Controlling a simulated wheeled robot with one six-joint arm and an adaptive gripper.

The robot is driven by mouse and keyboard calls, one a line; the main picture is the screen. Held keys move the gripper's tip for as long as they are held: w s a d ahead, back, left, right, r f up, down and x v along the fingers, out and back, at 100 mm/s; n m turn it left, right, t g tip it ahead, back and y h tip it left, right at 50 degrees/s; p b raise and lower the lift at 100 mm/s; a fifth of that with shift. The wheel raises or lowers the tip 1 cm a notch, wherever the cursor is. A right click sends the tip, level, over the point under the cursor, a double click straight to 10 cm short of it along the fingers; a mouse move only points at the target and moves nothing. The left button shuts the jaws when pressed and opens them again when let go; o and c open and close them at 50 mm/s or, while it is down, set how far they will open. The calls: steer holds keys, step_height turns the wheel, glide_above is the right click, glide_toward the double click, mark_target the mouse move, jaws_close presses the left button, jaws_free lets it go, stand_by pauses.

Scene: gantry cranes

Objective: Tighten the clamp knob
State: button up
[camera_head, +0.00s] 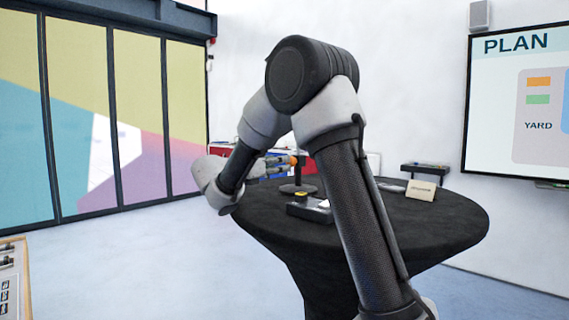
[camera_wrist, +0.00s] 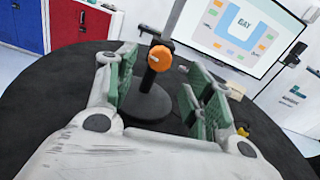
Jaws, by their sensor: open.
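The orange clamp knob (camera_wrist: 160,58) sits on a thin upright post (camera_wrist: 173,19) that rises from a dark round base (camera_wrist: 150,103). My gripper (camera_wrist: 162,72) is open, with its green-padded fingers to the left and right of the knob in the wrist view. The knob appears near the fingertips, and neither finger visibly touches it. My arm hides part of the table there.
The stand is on a round black-covered table (camera_head: 447,221). A dark box with a yellow item (camera_head: 311,208) lies near the stand, and a small cream sign (camera_head: 421,190) stands farther right. A wall screen (camera_head: 520,100) hangs behind. The table's right side is mostly clear.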

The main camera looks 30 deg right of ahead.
mark_target(292, 162)
steer(key=x, duration=0.5)
steer(key=shift+d, duration=0.15)
steer(key=c, duration=1)
